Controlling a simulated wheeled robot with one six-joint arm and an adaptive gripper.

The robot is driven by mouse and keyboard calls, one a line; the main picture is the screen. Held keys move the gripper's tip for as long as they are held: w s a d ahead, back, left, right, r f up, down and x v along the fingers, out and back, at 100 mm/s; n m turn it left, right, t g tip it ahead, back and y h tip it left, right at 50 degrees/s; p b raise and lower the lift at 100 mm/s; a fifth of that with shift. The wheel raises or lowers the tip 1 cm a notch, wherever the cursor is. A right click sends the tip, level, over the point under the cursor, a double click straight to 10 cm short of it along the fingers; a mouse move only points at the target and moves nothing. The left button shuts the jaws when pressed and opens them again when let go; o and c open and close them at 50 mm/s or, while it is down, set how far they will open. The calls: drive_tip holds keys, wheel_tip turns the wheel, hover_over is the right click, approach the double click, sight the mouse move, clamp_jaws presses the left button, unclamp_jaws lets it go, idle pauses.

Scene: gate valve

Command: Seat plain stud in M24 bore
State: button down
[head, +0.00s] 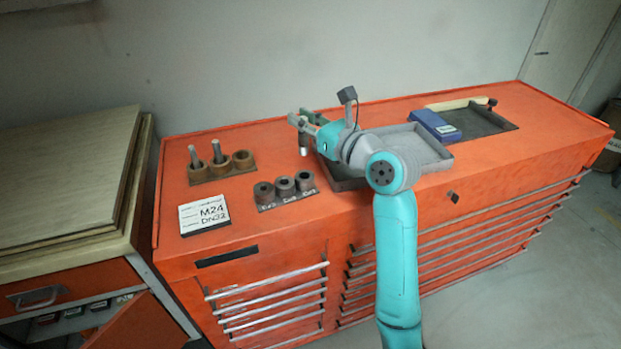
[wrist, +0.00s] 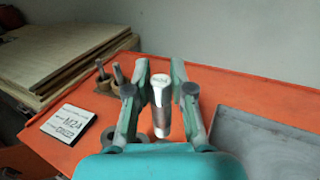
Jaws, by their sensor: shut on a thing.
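My gripper (head: 303,122) is shut on a silver metal stud (wrist: 160,103). The stud hangs between the two fingers, with small blurred marking on its top end. In the head view the stud (head: 304,148) points down above the orange cabinet top, behind the front row of dark bushings (head: 284,187) and clear of them. A back-left row holds brown bushings (head: 198,173); two have studs (head: 217,153) standing in them, and the right one (head: 243,160) looks empty. A white card (head: 205,214) reads M24 and apparently DN32. Labels below the dark bushings are too small to read surely.
A grey tray (head: 430,150) lies under and right of my arm. A blue box (head: 436,125) and a dark tray (head: 485,121) lie further right. A wall rises behind the cabinet (head: 245,221). A wooden-topped bench (head: 65,185) stands at left.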

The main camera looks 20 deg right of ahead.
sight(305, 154)
drive_tip(key=shift+s+f, duration=0.1)
drive_tip(key=shift+f, duration=4.7)
drive_tip(key=shift+f, duration=0.2)
drive_tip(key=c, duration=1)
unclamp_jaws()
drive_tip(key=shift+r, duration=0.2)
drive_tip(key=v, duration=1.2)
drive_tip(key=shift+f, duration=0.1)
